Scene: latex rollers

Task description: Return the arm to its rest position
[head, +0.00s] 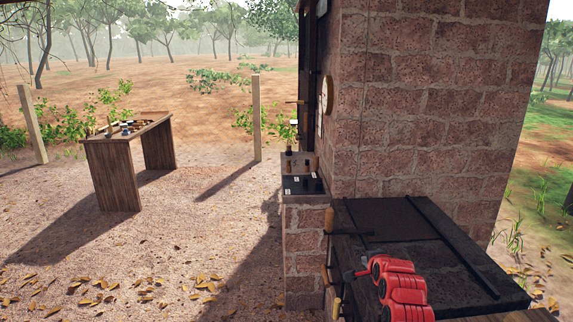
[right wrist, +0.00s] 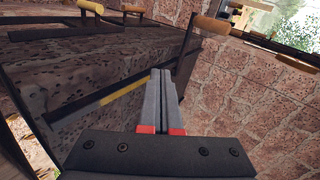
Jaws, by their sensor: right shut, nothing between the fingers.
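My right arm, with red joint covers (head: 397,285), reaches over the dark slab-topped machine at the lower right of the head view. My right gripper (head: 349,275) is at the machine's left edge. In the right wrist view my right gripper (right wrist: 162,80) has its two grey fingers pressed together with nothing between them. Its tips are in front of a dark metal lever with a wooden grip (right wrist: 211,25); I cannot tell whether they touch. My left gripper does not show.
The machine's dark top (head: 385,215) stands against a brick wall (head: 430,100). A wooden-gripped handle (head: 329,220) sticks out at its left side. A low brick pillar (head: 303,235) is beside it. A wooden table (head: 112,175) with small items stands farther left; the leaf-strewn ground between is clear.

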